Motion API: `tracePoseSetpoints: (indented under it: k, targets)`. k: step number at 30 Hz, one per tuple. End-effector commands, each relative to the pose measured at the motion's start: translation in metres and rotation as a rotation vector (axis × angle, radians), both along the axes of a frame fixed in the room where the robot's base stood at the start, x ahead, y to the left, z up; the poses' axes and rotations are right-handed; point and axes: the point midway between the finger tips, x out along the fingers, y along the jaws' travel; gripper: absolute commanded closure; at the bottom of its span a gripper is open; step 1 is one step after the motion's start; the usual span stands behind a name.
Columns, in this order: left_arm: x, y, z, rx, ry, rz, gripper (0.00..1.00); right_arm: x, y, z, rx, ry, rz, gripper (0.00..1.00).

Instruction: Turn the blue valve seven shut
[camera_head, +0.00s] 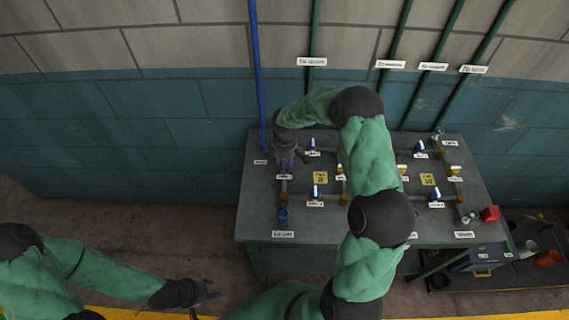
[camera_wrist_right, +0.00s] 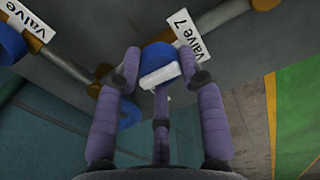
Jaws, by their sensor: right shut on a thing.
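The blue valve seven (camera_wrist_right: 158,58) has a blue handle with a white piece at its near end, beside a white plate reading "Valve 7" (camera_wrist_right: 188,44) in the right wrist view. My right gripper (camera_wrist_right: 163,75) has its purple fingers closed in around the handle. In the head view my right arm reaches over the bench, and the right gripper (camera_head: 286,158) is at its left part, hiding the valve. My left gripper (camera_head: 205,292) is low at the left, off the bench, with its fingers apart and empty.
The grey bench (camera_head: 262,212) carries pipework and other blue-handled valves, such as one at the front (camera_head: 316,192) and one at the right (camera_head: 435,193). A red block (camera_head: 489,213) sits at its right edge. A blue toolbox (camera_head: 481,261) stands on the floor at the right.

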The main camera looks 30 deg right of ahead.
Motion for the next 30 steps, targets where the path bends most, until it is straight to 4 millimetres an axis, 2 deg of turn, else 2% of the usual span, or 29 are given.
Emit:
tracePoseSetpoints:
  k: [8,30]
  targets:
    - [0.000,0.000,-0.011,0.000,0.000,0.000,0.60,0.001,0.000,-0.001,-0.001,-0.002,-0.164,0.93]
    - [0.000,0.000,-0.043,0.000,0.000,0.000,0.60,0.001,-0.001,-0.001,0.000,-0.003,-0.861,0.93]
